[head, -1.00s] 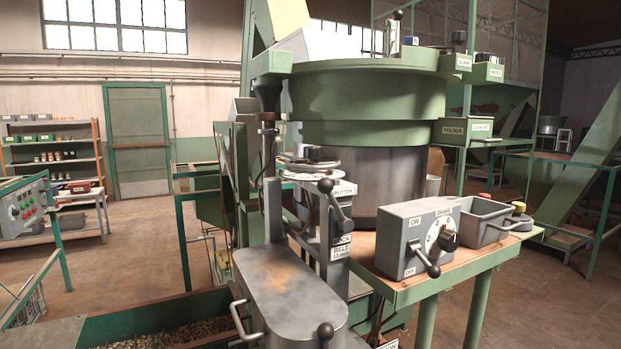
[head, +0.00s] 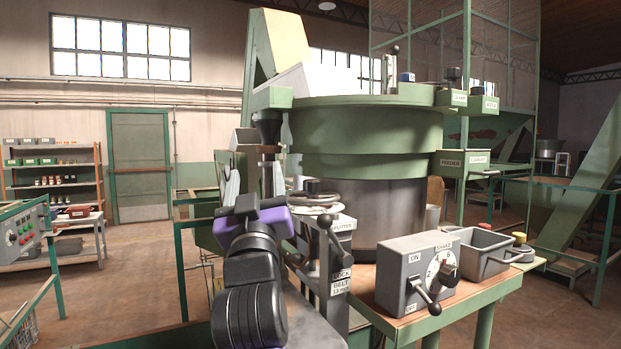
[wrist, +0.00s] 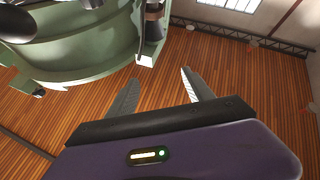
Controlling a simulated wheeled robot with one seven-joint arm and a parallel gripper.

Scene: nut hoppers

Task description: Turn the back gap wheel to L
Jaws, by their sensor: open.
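The handwheel is not recognisable in the wrist view.
A black-knobbed lever (head: 335,235) stands on the post beside the handwheel. A dark funnel (head: 267,130) and the large green bowl (head: 365,155) are close behind. A grey SHAKE box (head: 405,285) and a grey tray (head: 490,250) stand on the bench at right.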

